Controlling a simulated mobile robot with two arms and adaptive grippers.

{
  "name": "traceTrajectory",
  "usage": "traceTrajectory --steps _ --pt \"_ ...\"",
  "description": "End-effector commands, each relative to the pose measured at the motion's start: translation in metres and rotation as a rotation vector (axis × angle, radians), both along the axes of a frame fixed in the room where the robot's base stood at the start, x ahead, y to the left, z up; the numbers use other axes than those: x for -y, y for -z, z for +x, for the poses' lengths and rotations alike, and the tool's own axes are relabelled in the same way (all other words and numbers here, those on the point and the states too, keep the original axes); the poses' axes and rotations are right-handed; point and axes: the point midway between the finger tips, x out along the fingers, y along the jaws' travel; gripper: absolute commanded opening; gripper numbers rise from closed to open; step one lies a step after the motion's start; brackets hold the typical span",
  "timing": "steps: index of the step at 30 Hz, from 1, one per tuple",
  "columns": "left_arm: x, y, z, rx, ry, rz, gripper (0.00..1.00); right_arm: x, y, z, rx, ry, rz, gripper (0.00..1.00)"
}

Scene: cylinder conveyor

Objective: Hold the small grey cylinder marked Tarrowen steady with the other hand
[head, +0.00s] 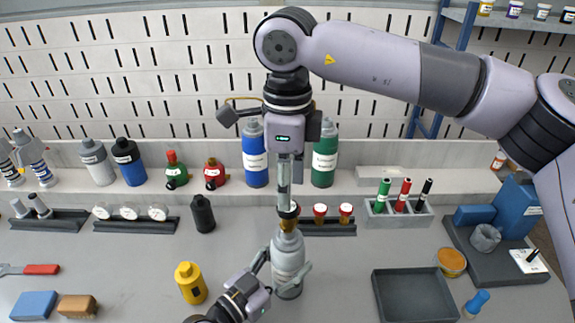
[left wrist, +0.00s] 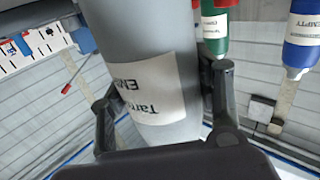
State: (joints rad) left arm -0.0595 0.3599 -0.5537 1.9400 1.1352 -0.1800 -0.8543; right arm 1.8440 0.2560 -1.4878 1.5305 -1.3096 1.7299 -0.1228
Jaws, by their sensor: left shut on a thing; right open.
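The small grey cylinder (head: 288,258) stands upright on the bench, with a brass-coloured valve at its top. My left gripper (head: 281,272) is shut around its body from the front left. In the left wrist view the grey cylinder (left wrist: 145,70) lies between the two fingers of my left gripper (left wrist: 165,110). Its white label shows upside down, with "Tarr" and "EM" legible and the rest curving out of sight. My right gripper (head: 287,205) points straight down over the valve, open. Its fingers hide part of the valve, and I cannot tell whether they touch it.
A yellow cylinder (head: 190,283) stands to the left and a black one (head: 203,214) behind it. A blue cylinder (head: 255,155) and a green cylinder (head: 324,155) stand on the back ledge. A dark empty tray (head: 415,296) lies to the right. A rack of red-capped items (head: 345,212) sits close behind.

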Motion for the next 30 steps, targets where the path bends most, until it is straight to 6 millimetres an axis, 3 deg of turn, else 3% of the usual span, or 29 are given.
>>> traceTrajectory --steps 6,13,26,30 --pt "0.0 0.0 0.0 -0.001 0.0 0.001 0.25 0.0 0.044 0.0 -0.002 -0.002 -0.001 0.45" --pt "0.0 0.0 0.0 -0.001 0.0 0.001 0.25 0.0 0.074 0.0 -0.001 -0.001 0.0 0.45" --pt "0.0 0.001 0.0 -0.001 0.0 0.001 0.25 0.0 0.083 0.0 0.0 -0.002 0.0 0.45" --pt "0.0 0.001 0.0 -0.001 0.0 0.001 0.25 0.0 0.082 0.0 0.0 -0.002 0.0 0.36"
